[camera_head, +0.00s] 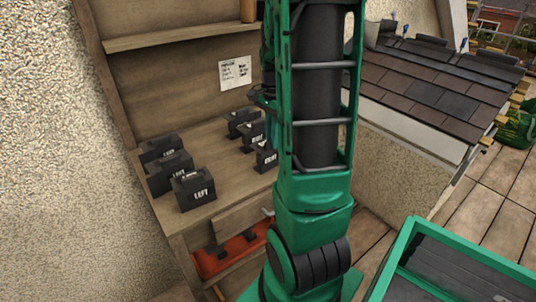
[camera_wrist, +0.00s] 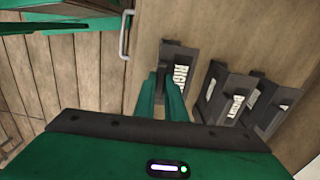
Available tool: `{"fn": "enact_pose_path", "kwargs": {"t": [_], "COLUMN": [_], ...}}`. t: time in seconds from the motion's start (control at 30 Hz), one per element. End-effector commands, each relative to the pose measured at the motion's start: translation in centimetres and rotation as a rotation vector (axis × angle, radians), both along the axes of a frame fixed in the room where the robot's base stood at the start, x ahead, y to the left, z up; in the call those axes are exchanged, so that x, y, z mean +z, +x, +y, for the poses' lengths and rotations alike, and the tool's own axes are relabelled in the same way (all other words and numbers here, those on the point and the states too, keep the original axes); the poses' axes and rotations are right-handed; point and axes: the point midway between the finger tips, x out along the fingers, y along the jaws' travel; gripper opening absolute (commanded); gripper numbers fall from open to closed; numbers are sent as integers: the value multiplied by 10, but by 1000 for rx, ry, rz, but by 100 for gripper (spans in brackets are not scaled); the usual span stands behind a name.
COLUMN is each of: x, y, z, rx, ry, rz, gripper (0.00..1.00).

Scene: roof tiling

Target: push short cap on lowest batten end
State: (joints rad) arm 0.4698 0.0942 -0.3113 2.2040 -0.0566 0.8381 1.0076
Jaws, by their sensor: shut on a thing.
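My gripper (camera_wrist: 163,78) has its green fingers closed on a dark cap marked RIGHT (camera_wrist: 178,58) on the wooden shelf. In the head view my arm hides the gripper, and this cap (camera_head: 266,158) shows only in part beside it. Two more dark caps with white lettering (camera_wrist: 215,95) (camera_wrist: 262,105) stand to the right in the wrist view. The tiled roof (camera_head: 430,90) is at the right of the head view, with pale batten ends (camera_head: 519,100) along its right edge. I cannot tell which cap is the short one.
Three caps, the front one marked LEFT (camera_head: 194,190), stand at the shelf's left. A paper note (camera_head: 235,72) hangs on the back panel. A rough wall (camera_head: 60,150) closes the left.

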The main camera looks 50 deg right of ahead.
Motion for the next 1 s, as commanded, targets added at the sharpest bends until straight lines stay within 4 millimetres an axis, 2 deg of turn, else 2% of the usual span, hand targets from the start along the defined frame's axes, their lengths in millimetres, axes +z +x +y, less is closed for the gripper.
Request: {"fn": "enact_pose_path", "kwargs": {"t": [1.0], "x": [47], "y": [1], "z": [0], "rx": [1], "ry": [-1], "rz": [-1], "gripper": [0]}}
